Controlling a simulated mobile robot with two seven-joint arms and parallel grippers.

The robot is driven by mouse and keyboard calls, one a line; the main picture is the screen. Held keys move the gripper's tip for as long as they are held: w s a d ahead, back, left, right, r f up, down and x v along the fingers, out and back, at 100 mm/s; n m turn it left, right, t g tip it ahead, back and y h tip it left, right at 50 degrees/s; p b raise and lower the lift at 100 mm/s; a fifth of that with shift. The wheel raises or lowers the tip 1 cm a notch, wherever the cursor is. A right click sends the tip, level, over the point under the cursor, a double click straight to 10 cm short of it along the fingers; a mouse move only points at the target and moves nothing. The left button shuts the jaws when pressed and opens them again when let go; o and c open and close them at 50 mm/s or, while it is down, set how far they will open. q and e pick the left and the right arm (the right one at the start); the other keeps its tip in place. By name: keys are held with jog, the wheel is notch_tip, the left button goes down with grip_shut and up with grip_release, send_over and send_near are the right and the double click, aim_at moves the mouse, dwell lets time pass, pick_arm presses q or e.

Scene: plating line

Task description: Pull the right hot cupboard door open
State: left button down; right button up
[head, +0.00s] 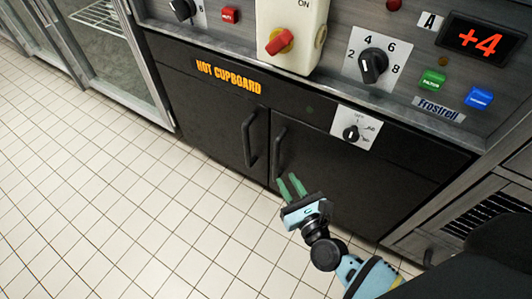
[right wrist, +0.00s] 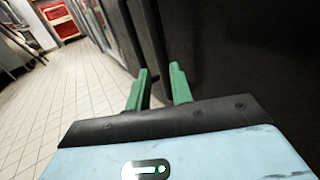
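The hot cupboard is a black unit with two doors under an orange "HOT CUPBOARD" label (head: 228,77). The right door (head: 335,185) looks shut, flush with the left door (head: 215,115). Its dark vertical handle (head: 279,150) is near its left edge. My right gripper (head: 291,184) has its green fingers apart at the lower end of this handle. In the right wrist view a dark upright bar, seemingly the handle (right wrist: 148,35), runs down toward the gap between the fingers (right wrist: 159,86). Whether the fingers touch it is unclear. My left gripper is out of view.
A control panel with knobs (head: 372,66), buttons and a red "+4" display (head: 481,40) sits above the doors. A small dial (head: 351,133) is on the right door's upper part. A glass-fronted cabinet (head: 115,45) stands left. The tiled floor (head: 130,200) in front is clear.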

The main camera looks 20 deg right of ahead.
aim_at(278, 164)
jog(key=shift+w+a+b, duration=0.15)
jog(key=shift+w+b, duration=0.15)
jog(key=shift+w, duration=1.65)
jog(key=shift+w+a+b, duration=0.1)
jog(key=shift+w+b, duration=0.2)
jog(key=shift+w, duration=1.65)
grip_shut()
